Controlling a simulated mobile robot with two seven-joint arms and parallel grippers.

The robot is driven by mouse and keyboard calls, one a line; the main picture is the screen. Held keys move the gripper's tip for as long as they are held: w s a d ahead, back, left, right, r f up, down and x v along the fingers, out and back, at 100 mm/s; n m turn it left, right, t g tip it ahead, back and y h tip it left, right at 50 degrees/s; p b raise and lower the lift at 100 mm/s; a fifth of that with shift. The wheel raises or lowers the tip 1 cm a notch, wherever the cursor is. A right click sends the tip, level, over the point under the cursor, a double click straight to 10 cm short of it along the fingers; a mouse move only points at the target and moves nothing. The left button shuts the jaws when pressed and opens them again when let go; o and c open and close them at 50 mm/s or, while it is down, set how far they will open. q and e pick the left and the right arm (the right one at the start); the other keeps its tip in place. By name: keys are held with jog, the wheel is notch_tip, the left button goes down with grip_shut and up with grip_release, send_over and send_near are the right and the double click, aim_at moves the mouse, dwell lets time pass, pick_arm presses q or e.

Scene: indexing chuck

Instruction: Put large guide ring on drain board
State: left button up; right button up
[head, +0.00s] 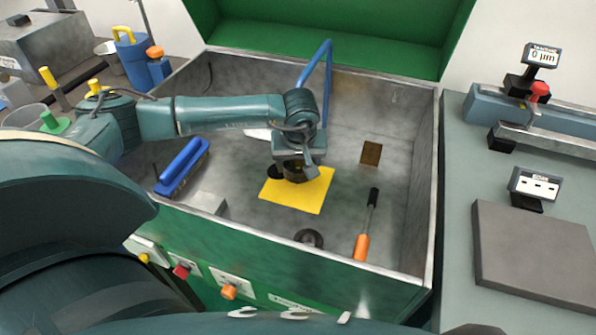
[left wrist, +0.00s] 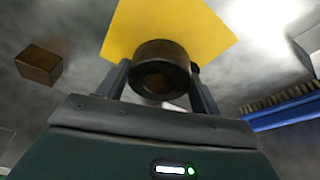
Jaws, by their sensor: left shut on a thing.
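My left gripper (head: 295,176) is shut on a dark brown, thick-walled ring (left wrist: 160,70), probably the large guide ring. The ring also shows under the gripper in the head view (head: 294,171). In the left wrist view the two fingers hold it from either side, and its bore faces the camera. A flat yellow sheet (head: 308,195), possibly the drain board, lies on the grey basin floor below the ring. It also shows behind the ring in the left wrist view (left wrist: 205,30). I cannot tell whether the ring touches it. My right gripper is not in view.
A dark ring (head: 309,239) lies near the basin's front wall. An orange-handled tool (head: 362,246) and a brown block (head: 371,153) lie to the right, a blue brush (head: 183,167) to the left. A blue pipe (head: 328,80) stands behind. Bare floor surrounds the sheet.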

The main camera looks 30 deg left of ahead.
aim_at(298, 173)
pick_arm(q)
jog(key=shift+f, duration=1.6)
jog(key=shift+f, duration=0.15)
jog(key=o, duration=1.7)
jog(key=shift+c, duration=0.2)
jog(key=v, duration=1.2)
